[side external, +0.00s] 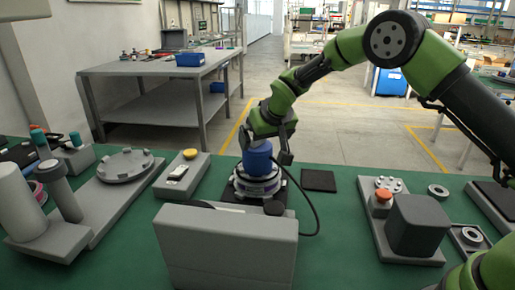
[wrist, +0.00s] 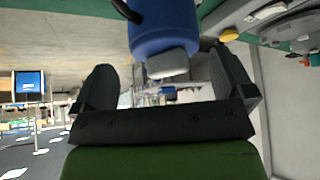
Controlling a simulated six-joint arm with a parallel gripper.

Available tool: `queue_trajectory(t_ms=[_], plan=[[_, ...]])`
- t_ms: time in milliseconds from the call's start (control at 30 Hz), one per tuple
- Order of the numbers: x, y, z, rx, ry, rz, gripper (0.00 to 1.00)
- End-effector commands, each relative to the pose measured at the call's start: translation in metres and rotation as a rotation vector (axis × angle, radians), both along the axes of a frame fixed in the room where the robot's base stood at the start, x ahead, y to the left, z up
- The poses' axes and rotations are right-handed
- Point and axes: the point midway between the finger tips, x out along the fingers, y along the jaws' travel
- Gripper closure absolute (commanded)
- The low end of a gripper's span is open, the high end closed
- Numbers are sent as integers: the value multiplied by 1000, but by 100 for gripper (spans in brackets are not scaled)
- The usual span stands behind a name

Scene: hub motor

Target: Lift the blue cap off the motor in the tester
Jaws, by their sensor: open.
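The blue cap (side external: 258,158) sits upright on top of the round silver motor (side external: 258,184) in the tester. My gripper (side external: 270,141) is at the upper part of the cap, with a dark finger showing on its right side. In the wrist view the blue cap (wrist: 162,28) is ahead of my gripper (wrist: 165,75), with a grey block (wrist: 166,64) on its near end. The two dark fingers are spread apart, one to each side of the cap. I cannot tell whether either finger touches it. The motor's base is partly hidden behind a grey box.
The large grey box (side external: 228,245) stands in front of the motor. A black cable (side external: 314,212) curves out to its right. A flat black pad (side external: 319,180) lies right of it, and a grey panel with a yellow button (side external: 190,154) lies left. A red button (side external: 383,196) stands farther right.

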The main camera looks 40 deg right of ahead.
Motion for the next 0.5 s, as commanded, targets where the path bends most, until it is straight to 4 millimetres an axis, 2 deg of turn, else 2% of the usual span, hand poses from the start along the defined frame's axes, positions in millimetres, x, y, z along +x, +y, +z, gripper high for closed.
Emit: queue_trajectory(t_ms=[267,500], plan=[[20,1,-33,1,2,-1,0],[26,0,-41,2,1,0,0]])
